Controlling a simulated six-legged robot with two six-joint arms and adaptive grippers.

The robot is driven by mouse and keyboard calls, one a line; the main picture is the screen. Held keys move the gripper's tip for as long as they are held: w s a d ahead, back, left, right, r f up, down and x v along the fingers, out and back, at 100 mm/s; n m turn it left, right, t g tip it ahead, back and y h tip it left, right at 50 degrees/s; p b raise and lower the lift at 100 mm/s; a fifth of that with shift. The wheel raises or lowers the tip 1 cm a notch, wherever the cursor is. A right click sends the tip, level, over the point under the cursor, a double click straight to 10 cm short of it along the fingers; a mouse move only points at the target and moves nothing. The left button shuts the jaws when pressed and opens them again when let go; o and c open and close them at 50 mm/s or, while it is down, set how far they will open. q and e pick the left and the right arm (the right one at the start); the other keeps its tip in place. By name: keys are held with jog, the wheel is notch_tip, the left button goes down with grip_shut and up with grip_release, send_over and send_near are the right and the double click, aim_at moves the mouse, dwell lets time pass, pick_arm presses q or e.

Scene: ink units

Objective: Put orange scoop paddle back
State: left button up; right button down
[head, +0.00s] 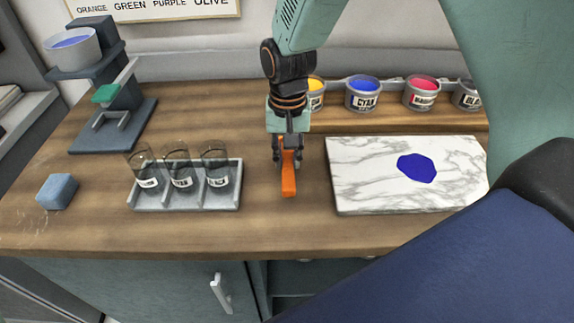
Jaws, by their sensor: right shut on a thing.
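The orange scoop paddle (288,181) hangs upright below my right gripper (287,146), in the middle of the head view. The gripper is shut on its upper part. The paddle's lower end is over or on the wooden counter (270,232), between the jar tray and the marble slab; I cannot tell whether it touches the wood. My left gripper is not in view.
Left of the paddle, a grey tray (190,200) holds three labelled clear jars. Right is a marble slab (370,194) with a blue ink patch (417,167). A blue block (57,191) and a dispenser stand (112,125) are at left.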

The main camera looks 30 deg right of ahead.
aim_at(286, 160)
jog(key=f, duration=0.3)
jog(key=shift+a, duration=0.4)
jog(key=shift+w+d+f, duration=0.1)
jog(key=shift+d, duration=0.15)
jog(key=c, duration=1.6)
grip_release()
jog(key=o, duration=0.4)
jog(key=shift+a, duration=0.2)
jog(key=shift+d, duration=0.15)
jog(key=shift+r, duration=0.25)
notch_tip(286, 160, up, 11)
jog(key=shift+r+p, duration=0.1)
jog(key=shift+p, duration=0.3)
jog(key=shift+r, duration=0.35)
